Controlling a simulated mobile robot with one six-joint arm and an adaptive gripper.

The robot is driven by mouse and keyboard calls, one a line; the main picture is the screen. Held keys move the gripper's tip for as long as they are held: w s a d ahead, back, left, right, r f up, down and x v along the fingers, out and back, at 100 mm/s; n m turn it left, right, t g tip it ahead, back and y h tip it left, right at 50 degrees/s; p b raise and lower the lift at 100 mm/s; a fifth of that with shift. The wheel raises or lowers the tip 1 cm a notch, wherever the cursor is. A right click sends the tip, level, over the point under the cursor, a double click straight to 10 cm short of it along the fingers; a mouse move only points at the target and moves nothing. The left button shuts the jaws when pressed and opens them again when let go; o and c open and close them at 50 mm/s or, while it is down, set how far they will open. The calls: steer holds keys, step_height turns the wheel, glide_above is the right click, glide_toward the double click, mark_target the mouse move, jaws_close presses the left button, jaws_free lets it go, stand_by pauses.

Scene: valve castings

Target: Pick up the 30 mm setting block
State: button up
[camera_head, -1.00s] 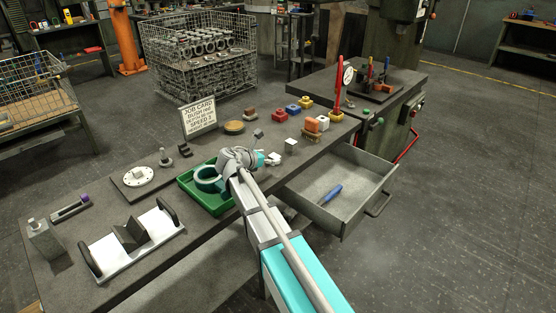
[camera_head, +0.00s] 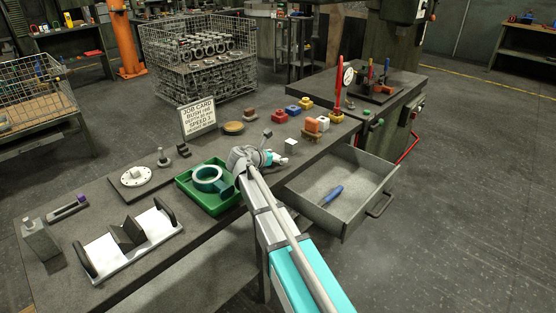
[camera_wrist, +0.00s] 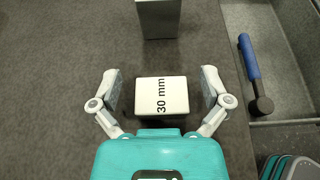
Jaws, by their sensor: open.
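The 30 mm setting block (camera_wrist: 161,97) is a pale block with "30 mm" in black on its top, lying on the dark bench. In the wrist view my gripper (camera_wrist: 161,80) is open, with one finger on each side of the block and a visible gap at both sides. I cannot tell the height of the fingertips over the bench. In the head view my gripper (camera_head: 279,160) is low over the bench's front edge, and the 30 mm block cannot be told apart from the fingers there.
A taller grey block (camera_wrist: 157,18) stands just beyond; it also shows in the head view (camera_head: 291,146). An open drawer (camera_head: 375,207) with a blue-handled tool (camera_head: 332,195) is at the right. A green tray (camera_head: 225,207) with a ring (camera_head: 208,174) is left of my gripper.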

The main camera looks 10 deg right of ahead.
jaws_close()
stand_by(0.4)
steer(key=shift+r, duration=0.15)
step_height(320, 180, up, 2)
steer(key=shift+p, duration=1.2)
steer(key=s+a+r+p, duration=0.5)
steer(key=s+r+p, duration=0.5)
steer(key=s, duration=0.3)
steer(key=shift+a+r+p, duration=0.15)
steer(key=shift+r+p, duration=0.15)
steer(key=shift+r, duration=0.05)
